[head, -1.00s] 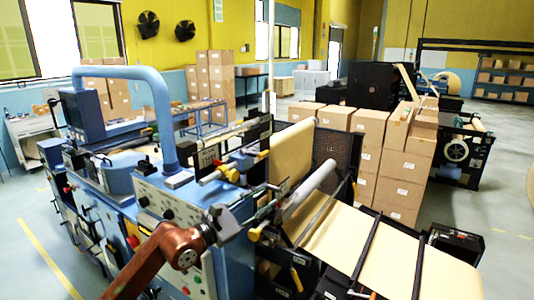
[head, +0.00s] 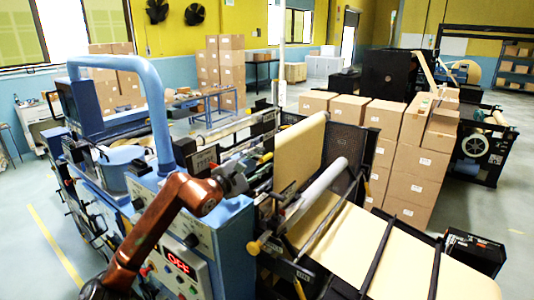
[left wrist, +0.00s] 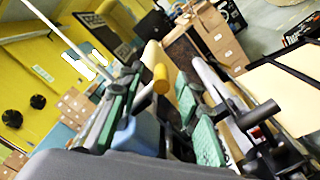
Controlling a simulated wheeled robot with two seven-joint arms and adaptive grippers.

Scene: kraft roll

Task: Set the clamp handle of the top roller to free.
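A yellow-ended handle (left wrist: 160,78) shows in the left wrist view, between my left gripper's two green-padded fingers (left wrist: 158,92). The fingers are spread and a gap shows beside the handle. In the head view my left gripper (head: 236,178) is at the upper part of the blue machine's roller end. It hides part of the clamp there. A bit of yellow (head: 265,157) shows just beyond it. A pale roller (head: 325,180) lies to the right, with another yellow knob (head: 254,247) lower down. The clamp's setting cannot be read. My right gripper is out of view.
The blue machine (head: 135,190) has a thick curved pipe and a control panel with a red OFF display (head: 178,253). A brown paper web (head: 345,240) slopes down to the right. Stacked cartons (head: 415,165) stand behind it. Open floor (head: 35,225) lies at the left.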

